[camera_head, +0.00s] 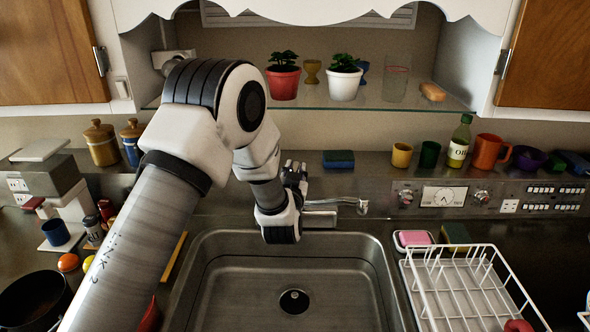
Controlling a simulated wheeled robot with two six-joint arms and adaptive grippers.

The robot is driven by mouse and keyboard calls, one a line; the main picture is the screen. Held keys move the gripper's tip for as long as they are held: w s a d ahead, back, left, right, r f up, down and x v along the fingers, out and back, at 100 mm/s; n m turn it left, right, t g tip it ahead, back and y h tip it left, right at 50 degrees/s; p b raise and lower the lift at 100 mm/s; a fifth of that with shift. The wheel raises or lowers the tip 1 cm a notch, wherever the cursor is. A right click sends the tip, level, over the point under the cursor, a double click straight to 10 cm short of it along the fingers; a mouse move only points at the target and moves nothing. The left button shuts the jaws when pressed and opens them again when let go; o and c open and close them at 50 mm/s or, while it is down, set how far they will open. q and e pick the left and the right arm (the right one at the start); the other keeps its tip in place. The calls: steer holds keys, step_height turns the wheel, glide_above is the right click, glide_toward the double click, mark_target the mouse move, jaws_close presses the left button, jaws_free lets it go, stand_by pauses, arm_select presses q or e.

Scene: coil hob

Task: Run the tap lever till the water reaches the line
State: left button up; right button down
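No stream of water shows below the spout. The steel sink (230,290) has a round drain in its floor and looks empty; I cannot make out a fill line in it. My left gripper (294,168) is at the back of the counter, just behind and left of the tap, with its dark fingers pointing away. My wrist hides the tap's base and its lever, so contact is unclear. I cannot tell how far the fingers are apart. My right gripper is out of view.
A blue sponge (338,159) lies on the back ledge right of my gripper. A glass shelf (310,104) with potted plants hangs above. A white dish rack (470,290) and pink soap (414,238) are right of the sink. Canisters and a mug crowd the left.

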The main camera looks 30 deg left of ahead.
arm_select(q)
jaws_close()
steer(key=r+g+p, duration=0.1)
steer(key=p, duration=0.1)
steer(key=r+g+h+p, duration=0.1)
steer(key=p, duration=0.2)
steer(key=shift+w+a+r+g, duration=0.1)
steer(key=shift+w+a+g, duration=0.1)
steer(key=shift+w+g, duration=0.15)
steer(key=shift+w+p, duration=0.1)
steer(key=shift+p, duration=0.3)
steer(key=shift+f, duration=0.35)
steer(key=shift+o, duration=2.3)
jaws_free()
steer(key=shift+o, duration=1.1)
steer(key=shift+w+a, duration=0.1)
